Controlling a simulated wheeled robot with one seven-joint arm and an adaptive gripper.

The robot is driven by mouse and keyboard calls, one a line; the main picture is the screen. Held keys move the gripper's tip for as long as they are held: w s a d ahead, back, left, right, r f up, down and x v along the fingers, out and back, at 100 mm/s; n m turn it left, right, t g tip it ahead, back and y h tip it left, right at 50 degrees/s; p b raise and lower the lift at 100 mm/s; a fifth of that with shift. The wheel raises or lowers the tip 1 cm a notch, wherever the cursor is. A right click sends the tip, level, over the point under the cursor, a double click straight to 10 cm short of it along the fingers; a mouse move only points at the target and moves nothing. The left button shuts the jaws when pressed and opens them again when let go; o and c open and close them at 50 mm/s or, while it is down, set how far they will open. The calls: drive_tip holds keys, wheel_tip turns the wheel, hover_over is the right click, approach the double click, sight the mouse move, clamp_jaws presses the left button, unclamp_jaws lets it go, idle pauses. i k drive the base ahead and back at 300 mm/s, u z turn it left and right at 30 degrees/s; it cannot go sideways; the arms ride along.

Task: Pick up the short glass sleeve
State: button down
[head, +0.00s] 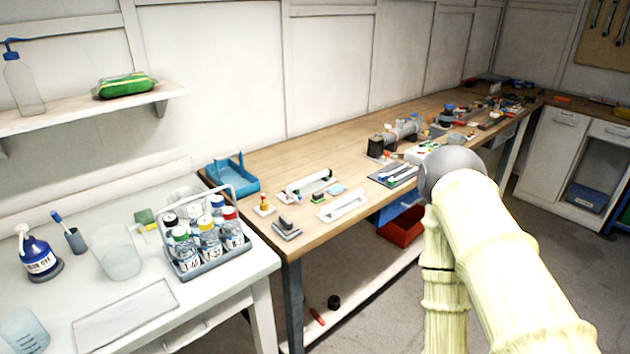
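I cannot make out the short glass sleeve for certain at this size. Two pale, long holders lie on the wooden bench (285,160) near its left end. The rear holder (310,183) has dark and green bits at its ends. The front holder (343,207) is white and lies near the bench's front edge. Whether either one bears clear glass is too small to tell. My arm, in a cream cover with a grey joint, rises at the right and hides part of the bench. My gripper does not show.
A white table (125,302) at the left holds a bottle carrier (213,262), a clear beaker (118,256) and a blue spray bottle (38,257). A blue tray (232,176) sits at the bench's left end. A dark cylindrical apparatus (376,147) and clutter stand farther right. Bare wood lies behind the holders.

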sight(316, 176)
drive_tip(key=u, duration=0.55)
drive_tip(key=k, duration=0.65)
drive_tip(key=u, duration=0.75)
drive_tip(key=i, duration=1.3)
drive_tip(key=z, duration=0.85)
